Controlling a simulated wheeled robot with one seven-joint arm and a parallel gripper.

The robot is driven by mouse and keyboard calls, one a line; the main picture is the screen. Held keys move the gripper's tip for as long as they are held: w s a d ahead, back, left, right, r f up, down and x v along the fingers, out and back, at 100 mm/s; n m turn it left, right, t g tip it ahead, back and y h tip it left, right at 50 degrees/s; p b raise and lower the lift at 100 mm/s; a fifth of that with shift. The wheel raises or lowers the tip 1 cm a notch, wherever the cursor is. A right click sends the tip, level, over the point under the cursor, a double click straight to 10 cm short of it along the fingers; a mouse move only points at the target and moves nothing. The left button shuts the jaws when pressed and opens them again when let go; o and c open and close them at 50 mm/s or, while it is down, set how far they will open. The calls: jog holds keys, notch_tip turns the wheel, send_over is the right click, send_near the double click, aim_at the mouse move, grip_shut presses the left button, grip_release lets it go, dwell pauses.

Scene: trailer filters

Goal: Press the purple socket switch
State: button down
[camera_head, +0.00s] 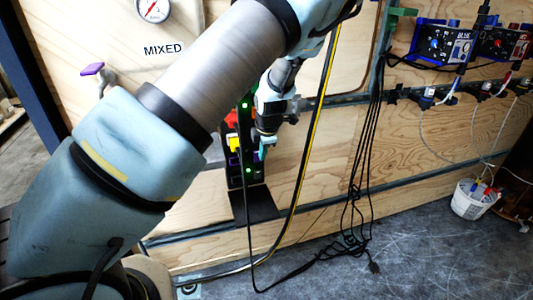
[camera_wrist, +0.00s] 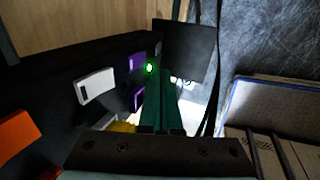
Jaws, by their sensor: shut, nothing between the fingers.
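The black socket strip (camera_head: 231,182) stands upright against the wooden wall; in the wrist view its dark face (camera_wrist: 60,70) fills the left side. Two purple pieces show there: an upper one (camera_wrist: 136,62), beside a lit green lamp (camera_wrist: 149,68), and a lower one (camera_wrist: 138,98). I cannot tell for sure which is the switch. My gripper (camera_head: 267,147) is in front of the strip; its green fingers are shut together and empty in the wrist view (camera_wrist: 164,72). The fingers are just right of the purple pieces; contact cannot be told.
A white switch (camera_wrist: 96,86) and an orange piece (camera_wrist: 15,132) are on the strip. Black and yellow cables (camera_head: 305,165) hang right of my gripper. A white bucket (camera_head: 470,200) stands on the floor at right. A purple-handled valve (camera_head: 92,69) is at upper left.

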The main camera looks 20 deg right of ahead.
jog(key=w+v, duration=0.1)
jog(key=v, duration=0.9)
jog(key=shift+w+d+r, duration=0.15)
jog(key=shift+w+r, duration=0.15)
jog(key=s+a+r+m+g+p, duration=0.1)
jog(key=a+m+g+p, duration=0.35)
jog(key=a, duration=1.45)
jog(key=s+a+r+m+t, duration=0.1)
jog(key=s+a+r+m, duration=0.2)
jog(key=s+a+m, duration=0.2)
jog(key=s+a+r+m+t+b, duration=0.1)
jog(key=s+a+r+m, duration=0.2)
jog(key=s+a+m, duration=0.2)
jog(key=a+m, duration=0.3)
jog(key=a, duration=0.3)
jog(key=shift+s+r+b, duration=0.2)
jog(key=shift+r+b, duration=0.1)
jog(key=shift+r, duration=0.1)
